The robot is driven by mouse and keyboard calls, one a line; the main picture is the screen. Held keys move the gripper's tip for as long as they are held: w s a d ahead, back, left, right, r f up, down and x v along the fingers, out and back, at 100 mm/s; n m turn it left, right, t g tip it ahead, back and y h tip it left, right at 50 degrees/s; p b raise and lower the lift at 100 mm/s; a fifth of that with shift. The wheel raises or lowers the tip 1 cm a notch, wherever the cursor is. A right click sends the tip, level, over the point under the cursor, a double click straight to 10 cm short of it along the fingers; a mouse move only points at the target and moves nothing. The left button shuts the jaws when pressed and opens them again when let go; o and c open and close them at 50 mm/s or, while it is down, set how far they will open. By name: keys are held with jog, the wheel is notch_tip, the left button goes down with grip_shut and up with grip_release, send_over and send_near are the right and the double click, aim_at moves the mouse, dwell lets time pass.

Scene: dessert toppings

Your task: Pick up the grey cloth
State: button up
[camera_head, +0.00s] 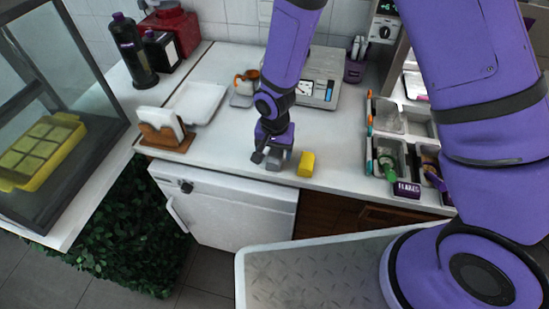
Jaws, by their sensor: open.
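My gripper (268,157) points down at the front edge of the white counter, below my purple arm. Its jaws are open. A small grey thing (275,165), which looks like the grey cloth, lies right at the fingertips. My gripper partly hides it, and I cannot tell whether the fingers touch it. A yellow block (306,163), perhaps a sponge, stands just right of it, apart from the gripper.
A wooden napkin holder (165,143) and a white tray (195,103) are to the left. A scale-like device (318,92) and a brown-and-white cup (246,83) stand behind. Topping bins (390,145) are to the right. The counter left of my gripper is clear.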

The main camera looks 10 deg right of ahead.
jog(key=shift+f, duration=1.35)
jog(key=c, duration=1)
jog(key=shift+r, duration=0.2)
